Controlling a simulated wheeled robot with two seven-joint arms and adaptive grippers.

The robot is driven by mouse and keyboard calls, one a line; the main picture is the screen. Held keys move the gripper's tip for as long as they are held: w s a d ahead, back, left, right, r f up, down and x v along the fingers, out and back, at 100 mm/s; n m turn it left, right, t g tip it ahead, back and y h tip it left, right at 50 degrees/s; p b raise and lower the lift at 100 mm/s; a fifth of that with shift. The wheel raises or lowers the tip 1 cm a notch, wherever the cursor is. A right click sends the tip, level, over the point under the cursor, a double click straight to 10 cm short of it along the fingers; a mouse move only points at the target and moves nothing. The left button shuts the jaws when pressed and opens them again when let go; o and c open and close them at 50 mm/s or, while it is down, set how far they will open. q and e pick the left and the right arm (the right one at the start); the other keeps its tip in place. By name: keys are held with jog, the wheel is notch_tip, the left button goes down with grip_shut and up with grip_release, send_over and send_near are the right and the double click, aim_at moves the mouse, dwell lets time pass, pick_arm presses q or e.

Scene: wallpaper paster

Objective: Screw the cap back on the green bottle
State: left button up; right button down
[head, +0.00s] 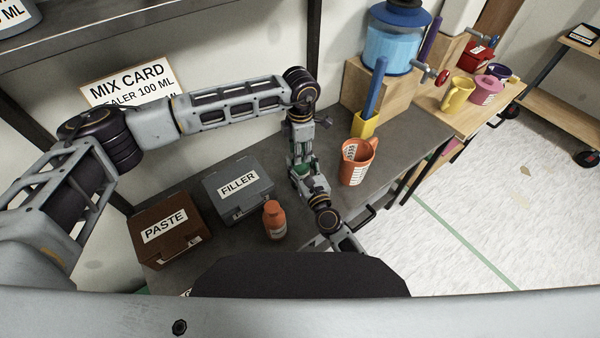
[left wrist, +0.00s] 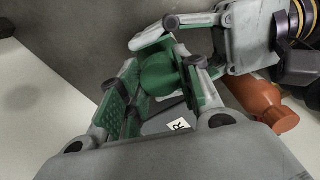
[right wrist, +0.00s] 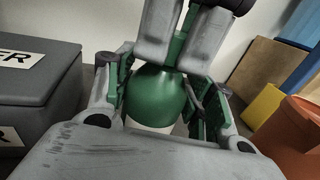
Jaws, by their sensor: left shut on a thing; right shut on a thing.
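The green bottle (right wrist: 155,95) stands upright between the fingers of my right gripper (right wrist: 160,100) in the right wrist view; a pale band shows at its lower part. My right gripper is shut on its body. My left gripper (head: 302,158) points down from above, directly over the bottle. In the left wrist view a round green top, seemingly the cap (left wrist: 160,74), sits between the left fingers, which are shut on it. The left fingers hide the bottle's neck, so I cannot tell whether the cap is seated on the thread. In the head view the grippers mostly hide the bottle.
An orange bottle (head: 274,220) stands left of the grippers. The grey FILLER box (head: 238,190) and brown PASTE box (head: 168,232) are further left. An orange jug (head: 356,162) stands close on the right. A wooden block (head: 352,90) with a blue-topped container is behind.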

pick_arm(q)
jog(key=m, duration=0.2)
jog(key=shift+m, duration=0.3)
pick_arm(e)
jog(key=shift+f, duration=0.1)
pick_arm(q)
jog(key=o, duration=1.2)
notch_tip(320, 180, up, 12)
pick_arm(e)
jog(key=shift+c, duration=2.4)
grip_release()
jog(key=shift+s+d, duration=0.1)
jog(key=shift+s, duration=0.1)
